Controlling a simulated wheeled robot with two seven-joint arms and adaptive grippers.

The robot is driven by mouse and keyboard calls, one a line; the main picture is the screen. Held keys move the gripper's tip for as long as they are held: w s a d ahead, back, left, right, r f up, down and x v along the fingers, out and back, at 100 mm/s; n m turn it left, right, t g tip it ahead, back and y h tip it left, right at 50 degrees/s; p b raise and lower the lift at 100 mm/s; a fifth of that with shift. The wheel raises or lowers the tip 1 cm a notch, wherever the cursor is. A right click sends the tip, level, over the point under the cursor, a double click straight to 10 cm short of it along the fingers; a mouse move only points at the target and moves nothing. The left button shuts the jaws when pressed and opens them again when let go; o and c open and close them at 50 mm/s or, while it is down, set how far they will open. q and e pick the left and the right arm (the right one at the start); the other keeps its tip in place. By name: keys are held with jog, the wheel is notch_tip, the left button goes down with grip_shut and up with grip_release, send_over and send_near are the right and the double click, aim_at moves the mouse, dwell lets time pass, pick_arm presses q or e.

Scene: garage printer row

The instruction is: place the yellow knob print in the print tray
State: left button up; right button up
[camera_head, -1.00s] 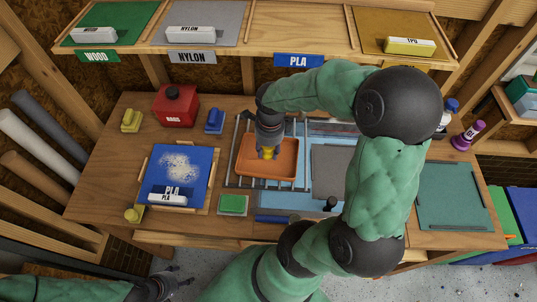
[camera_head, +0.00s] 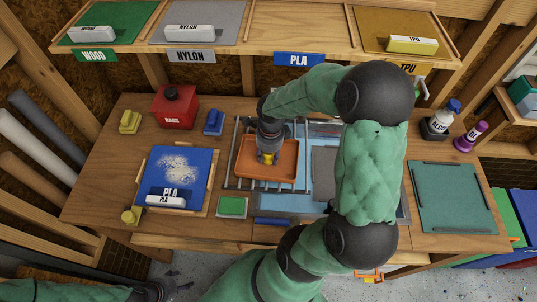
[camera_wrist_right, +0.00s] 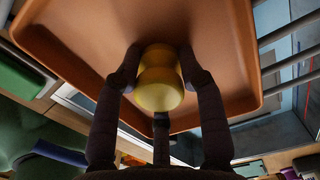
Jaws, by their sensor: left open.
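The yellow knob print (camera_head: 267,158) is over the orange print tray (camera_head: 250,174) in the head view. My right gripper (camera_head: 268,153) points down at the tray with its fingers around the knob. In the right wrist view the fingers (camera_wrist_right: 160,85) press on both sides of the knob (camera_wrist_right: 160,90), and the tray (camera_wrist_right: 80,45) fills the background. I cannot tell whether the knob touches the tray floor.
Bottles (camera_head: 440,122) and a green mat (camera_head: 450,195) are at right. A shelf overhangs the back.

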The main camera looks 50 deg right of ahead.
jog(key=o, duration=0.4)
jog(key=shift+c, duration=0.2)
jog(key=shift+r, duration=0.2)
notch_tip(320, 180, up, 12)
jog(key=p, duration=0.3)
jog(key=shift+s, duration=0.15)
jog(key=shift+d, duration=0.1)
